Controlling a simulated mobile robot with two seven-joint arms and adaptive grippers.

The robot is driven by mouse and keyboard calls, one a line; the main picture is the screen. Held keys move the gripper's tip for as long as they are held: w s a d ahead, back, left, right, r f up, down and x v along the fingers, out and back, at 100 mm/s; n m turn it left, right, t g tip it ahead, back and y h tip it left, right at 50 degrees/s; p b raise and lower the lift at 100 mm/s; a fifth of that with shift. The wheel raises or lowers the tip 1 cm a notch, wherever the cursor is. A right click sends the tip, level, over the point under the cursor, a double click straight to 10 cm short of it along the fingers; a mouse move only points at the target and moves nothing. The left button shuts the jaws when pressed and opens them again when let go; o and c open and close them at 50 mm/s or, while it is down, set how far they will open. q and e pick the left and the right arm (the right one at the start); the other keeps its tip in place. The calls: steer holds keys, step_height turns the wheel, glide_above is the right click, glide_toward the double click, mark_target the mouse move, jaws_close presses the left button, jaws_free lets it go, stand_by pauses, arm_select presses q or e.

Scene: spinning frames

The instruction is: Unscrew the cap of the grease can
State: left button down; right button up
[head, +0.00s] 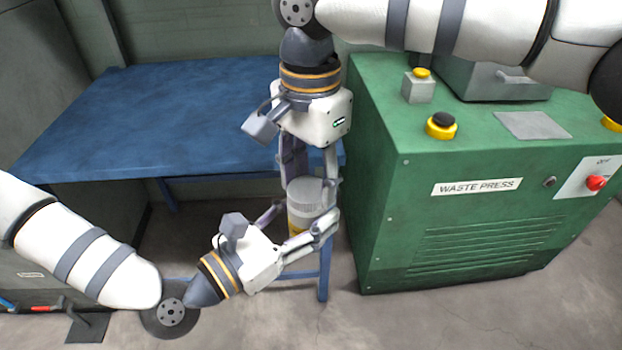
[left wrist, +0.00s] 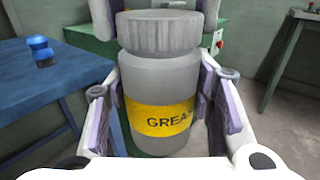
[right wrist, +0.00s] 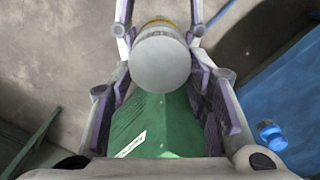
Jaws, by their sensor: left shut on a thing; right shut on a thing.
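The grease can (head: 299,222) is a grey can with a yellow label, held upright in the air between my grippers. The left wrist view shows its body (left wrist: 150,75) and the ribbed grey cap (left wrist: 160,33) on top. My left gripper (head: 303,228) comes from the side and is shut on the can's body. My right gripper (head: 309,183) points down from above, its fingers shut around the cap. The right wrist view shows the round cap top (right wrist: 160,63) between its fingers. Whether the cap's thread is loose cannot be seen.
A blue table (head: 170,110) stands behind the can at the left, with a small blue object (left wrist: 40,50) on it. A green waste press (head: 450,225) with buttons stands close at the right. Grey floor is open in front.

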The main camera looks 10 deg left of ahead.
mark_target(307, 184)
steer(key=n, duration=0.6)
steer(key=shift+w+a+n, duration=0.15)
steer(key=shift+a+n, duration=0.1)
steer(key=shift+n, duration=0.05)
steer(key=n, duration=0.3)
steer(key=shift+w+n, duration=0.1)
steer(key=shift+n, duration=0.2)
steer(key=shift+r, duration=0.25)
steer(key=shift+r, duration=0.9)
steer(key=shift+r, duration=2)
